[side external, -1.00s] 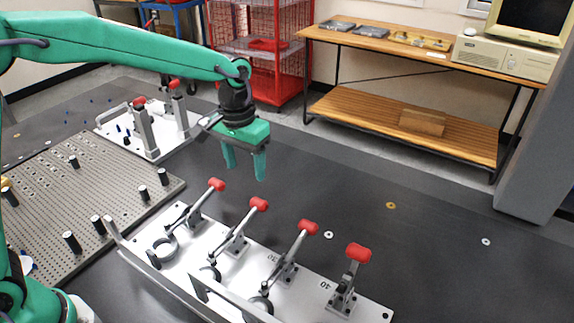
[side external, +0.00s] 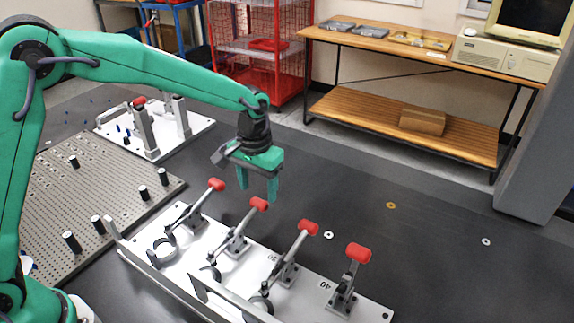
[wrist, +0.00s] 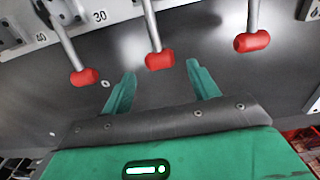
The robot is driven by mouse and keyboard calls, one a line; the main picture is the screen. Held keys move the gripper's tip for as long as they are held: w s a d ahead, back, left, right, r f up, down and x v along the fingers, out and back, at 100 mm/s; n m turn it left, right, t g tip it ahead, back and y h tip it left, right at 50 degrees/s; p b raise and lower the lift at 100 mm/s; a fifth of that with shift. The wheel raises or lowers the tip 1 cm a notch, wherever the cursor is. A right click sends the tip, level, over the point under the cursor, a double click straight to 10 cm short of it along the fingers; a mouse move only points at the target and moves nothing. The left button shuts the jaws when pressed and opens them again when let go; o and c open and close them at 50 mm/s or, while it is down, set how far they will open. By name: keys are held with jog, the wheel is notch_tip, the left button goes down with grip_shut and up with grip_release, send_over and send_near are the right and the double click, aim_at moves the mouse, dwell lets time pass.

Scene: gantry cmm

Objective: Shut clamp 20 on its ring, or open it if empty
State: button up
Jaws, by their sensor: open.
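Clamp 20 is the second from the left on the pale clamp plate (side external: 374,313) in the side view. Its red handle grip (side external: 259,205) leans up and away from the plate's front rail; the same grip shows in the wrist view (wrist: 160,60). A dark ring (side external: 213,272) sits at its front end, partly hidden by the rail; I cannot tell whether the clamp arm presses on it. My gripper (side external: 258,195) is open and empty, just above and behind the grip. In the wrist view, the grip appears between my fingertips (wrist: 161,70), apart from them.
Neighbouring red grips stand close: clamp 10's (side external: 216,184) to the left, clamp 30's (side external: 308,227) and clamp 40's (side external: 358,253) to the right. A pegged perforated board (side external: 110,185) lies left. The dark table behind the clamps is mostly clear, with a few washers (side external: 328,235).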

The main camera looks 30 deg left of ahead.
aim_at(259, 200)
jog(key=shift+f, duration=1.95)
grip_shut()
